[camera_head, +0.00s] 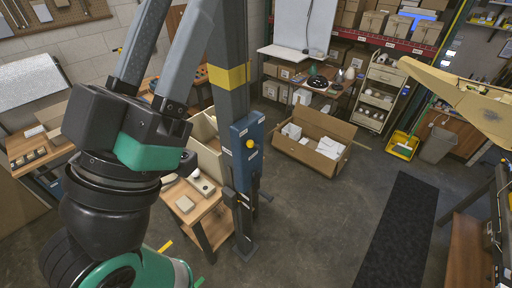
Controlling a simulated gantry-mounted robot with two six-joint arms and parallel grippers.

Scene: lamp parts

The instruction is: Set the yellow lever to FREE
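A yellow round knob (250,143), seemingly the end of the yellow lever, sits on the front of a blue box (240,172). The box is fixed to a dark upright column with a yellow band (230,76). The lever's setting and any FREE marking are too small to read. A large black, grey and green arm, likely mine, fills the left foreground, left of the column and apart from the knob in the picture. No gripper fingertips can be made out on it. My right gripper is not in view.
A small wooden table (203,217) with small parts stands left of the column's foot. An open cardboard box (318,143) lies on the floor behind right. A yellow beam-like part (458,95) juts in at upper right.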

